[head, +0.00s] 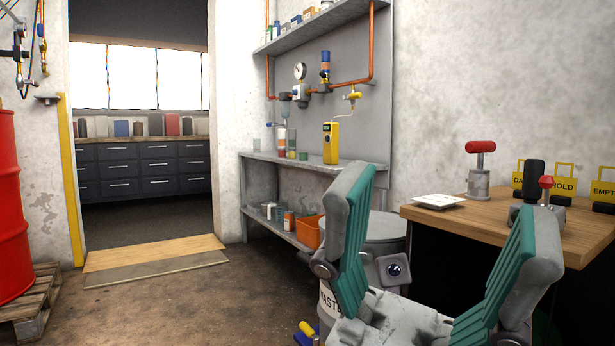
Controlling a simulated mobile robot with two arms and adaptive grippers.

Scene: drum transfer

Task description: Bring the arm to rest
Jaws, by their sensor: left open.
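My left gripper (432,262) is large in the lower right of the head view, close to the camera. Its two grey fingers with green ribbed pads are spread wide apart. Nothing is between the fingers, so it is open and empty. It hides part of a grey drum (388,226) marked with lettering and part of the wooden workbench (440,219). My right gripper is not in view.
A red drum (10,210) stands on a wooden pallet (32,305) at the left edge. A doorway with a wooden threshold (150,252) opens at the back left. Wall shelves (300,163) hold a yellow device (331,143) and an orange bin (309,231).

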